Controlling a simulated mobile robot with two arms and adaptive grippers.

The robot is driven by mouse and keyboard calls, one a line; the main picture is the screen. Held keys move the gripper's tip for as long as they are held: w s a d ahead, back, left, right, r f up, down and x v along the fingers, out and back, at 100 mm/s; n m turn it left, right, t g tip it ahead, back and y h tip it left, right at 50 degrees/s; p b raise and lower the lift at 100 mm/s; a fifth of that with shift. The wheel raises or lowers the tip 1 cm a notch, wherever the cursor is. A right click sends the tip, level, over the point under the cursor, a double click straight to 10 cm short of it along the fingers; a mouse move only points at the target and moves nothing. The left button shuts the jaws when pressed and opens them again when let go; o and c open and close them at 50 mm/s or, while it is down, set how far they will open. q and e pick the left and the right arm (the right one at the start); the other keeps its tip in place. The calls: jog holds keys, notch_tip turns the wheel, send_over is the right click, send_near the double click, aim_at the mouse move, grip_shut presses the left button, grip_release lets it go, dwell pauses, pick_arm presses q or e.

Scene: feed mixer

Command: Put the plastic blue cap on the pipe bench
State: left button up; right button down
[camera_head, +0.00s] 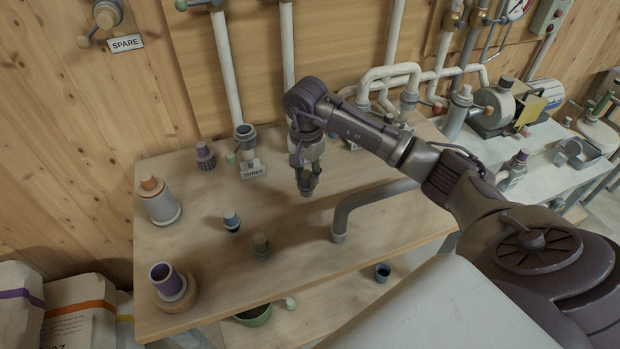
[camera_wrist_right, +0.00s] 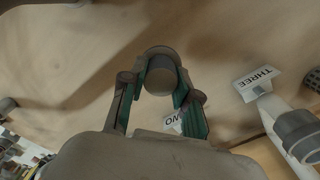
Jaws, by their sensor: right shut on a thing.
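My right gripper (camera_head: 308,180) points down above the middle of the bench, behind the bent grey pipe. It is shut on a round grey-brown piece (camera_wrist_right: 161,70), which shows between its fingers (camera_wrist_right: 160,98) in the right wrist view. The piece's colour does not look blue in either view. A small dark piece with a blue top (camera_head: 231,220) stands on the wooden pipe bench (camera_head: 205,265), left of the gripper and apart from it. A dark blue cup-like piece (camera_head: 383,272) sits lower down, beyond the bench's front edge. My left gripper is out of view.
A pipe stub labelled THREE (camera_head: 247,150) stands behind left. Orange-topped (camera_head: 158,201) and purple-topped (camera_head: 172,286) fittings stand at the left.

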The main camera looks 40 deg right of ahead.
aim_at(308, 185)
jog(key=shift+s+d+f, duration=0.1)
jog(key=shift+f, duration=0.25)
notch_tip(308, 185, down, 2)
jog(key=shift+f+p, duration=0.15)
jog(key=shift+p, duration=0.35)
jog(key=shift+f, duration=0.35)
jog(key=shift+f+b, duration=0.2)
jog(key=shift+b, duration=0.1)
jog(key=c, duration=0.8)
grip_release()
jog(key=shift+c, duration=0.2)
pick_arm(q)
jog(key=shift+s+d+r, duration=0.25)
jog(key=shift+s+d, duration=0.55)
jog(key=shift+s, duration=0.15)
